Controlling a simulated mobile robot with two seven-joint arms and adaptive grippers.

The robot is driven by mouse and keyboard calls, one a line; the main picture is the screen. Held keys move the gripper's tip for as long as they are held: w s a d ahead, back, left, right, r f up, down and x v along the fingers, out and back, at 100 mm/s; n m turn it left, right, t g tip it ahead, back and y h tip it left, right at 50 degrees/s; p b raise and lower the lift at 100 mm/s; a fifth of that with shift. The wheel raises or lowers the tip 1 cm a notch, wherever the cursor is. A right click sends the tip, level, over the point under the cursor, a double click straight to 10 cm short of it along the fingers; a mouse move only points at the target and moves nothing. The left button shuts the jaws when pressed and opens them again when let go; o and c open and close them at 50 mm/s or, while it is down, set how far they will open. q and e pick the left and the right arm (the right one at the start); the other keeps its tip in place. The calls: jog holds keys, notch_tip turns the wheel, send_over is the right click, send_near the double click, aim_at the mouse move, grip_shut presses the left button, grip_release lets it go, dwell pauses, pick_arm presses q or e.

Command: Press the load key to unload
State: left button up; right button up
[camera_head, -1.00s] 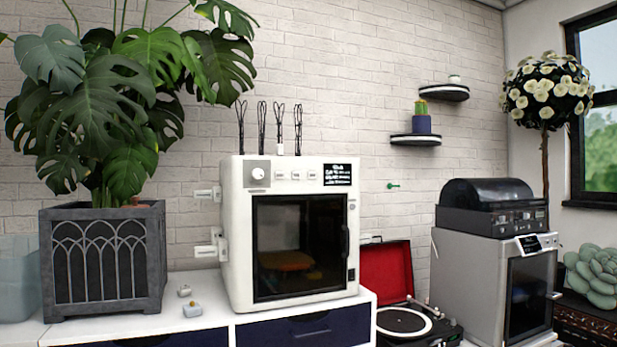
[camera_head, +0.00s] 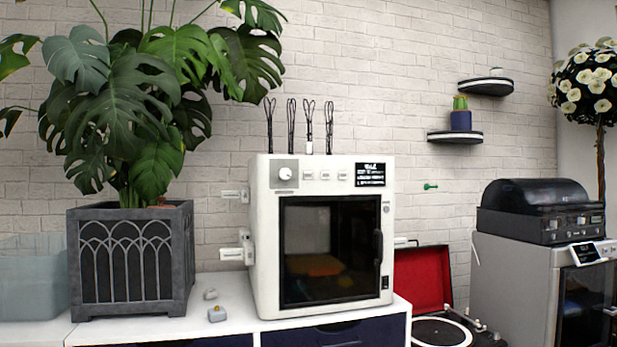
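A white boxy machine, which looks like an enclosed 3D printer (camera_head: 265,240), stands on the white cabinet in the middle of the head view. Its dark glass door (camera_head: 330,250) is shut, and an orange shape shows dimly inside. Along its top front are a round white knob (camera_head: 285,174), a row of three small labelled keys (camera_head: 325,175) and a lit black display (camera_head: 370,174). The key labels are too small to read, so I cannot tell which is the load key. Neither of my grippers shows in the view.
A potted plant (camera_head: 130,262) stands left of the machine. Small grey pieces (camera_head: 216,314) lie on the white cabinet top (camera_head: 240,287) between them. A red-lidded record player (camera_head: 423,280) and a grey machine (camera_head: 520,285) stand to the right. Wall shelves (camera_head: 455,138) hang above.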

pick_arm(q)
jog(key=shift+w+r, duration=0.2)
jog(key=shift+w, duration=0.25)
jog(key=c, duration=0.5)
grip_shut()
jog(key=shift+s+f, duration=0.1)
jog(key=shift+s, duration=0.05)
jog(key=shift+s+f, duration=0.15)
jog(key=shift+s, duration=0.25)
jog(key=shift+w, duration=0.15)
